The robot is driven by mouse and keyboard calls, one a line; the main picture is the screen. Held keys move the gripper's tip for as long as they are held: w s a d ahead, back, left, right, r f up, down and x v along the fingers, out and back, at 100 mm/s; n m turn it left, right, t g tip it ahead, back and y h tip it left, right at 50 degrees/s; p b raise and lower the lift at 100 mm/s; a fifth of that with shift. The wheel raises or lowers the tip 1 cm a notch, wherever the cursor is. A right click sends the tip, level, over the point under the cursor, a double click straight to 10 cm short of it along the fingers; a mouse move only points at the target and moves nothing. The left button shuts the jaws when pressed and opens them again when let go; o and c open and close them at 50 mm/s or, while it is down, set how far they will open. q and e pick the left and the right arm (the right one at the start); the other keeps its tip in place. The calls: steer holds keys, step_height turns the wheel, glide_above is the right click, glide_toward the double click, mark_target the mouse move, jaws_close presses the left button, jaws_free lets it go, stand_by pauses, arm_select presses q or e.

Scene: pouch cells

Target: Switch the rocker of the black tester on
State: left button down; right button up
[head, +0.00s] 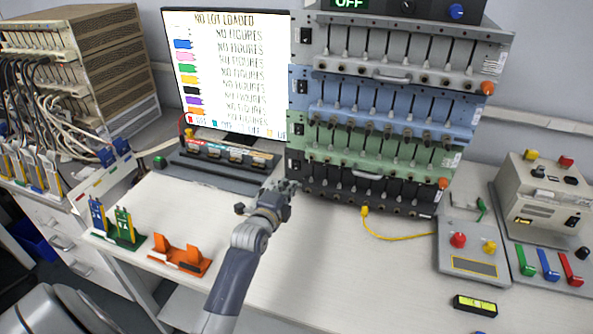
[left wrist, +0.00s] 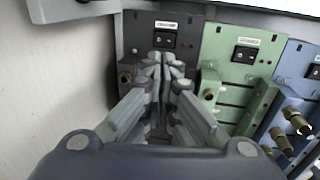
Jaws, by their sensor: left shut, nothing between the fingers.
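The black tester (head: 372,190) is the lowest unit of the stack in the head view. In the left wrist view its dark front panel (left wrist: 187,50) stands upright, with a black rocker (left wrist: 163,40) under a white label. My left gripper (head: 287,187) is at the left end of this tester in the head view. In the left wrist view its fingertips (left wrist: 165,62) are shut and empty, just below the rocker. I cannot tell whether they touch the panel. Which way the rocker is tipped is too small to tell. My right gripper is not in view.
Green (head: 385,150), blue (head: 395,118) and grey (head: 410,72) testers stack above the black one. A screen (head: 230,75) stands behind to the left. An orange holder (head: 180,258) sits on the bench.

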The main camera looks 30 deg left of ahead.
mark_target(302, 164)
arm_select(q)
steer(key=x, duration=0.5)
steer(key=r+x, duration=0.1)
steer(key=x, duration=0.2)
steer(key=shift+w+a+r, duration=0.1)
steer(key=r+p, duration=0.1)
steer(key=p, duration=0.2)
steer(key=shift+w+r+g+p, duration=0.1)
steer(key=shift+w+g+p, duration=0.2)
steer(key=shift+w+g, duration=0.1)
steer(key=shift+p, duration=0.3)
steer(key=shift+f+b, duration=0.35)
steer(key=shift+f, duration=0.1)
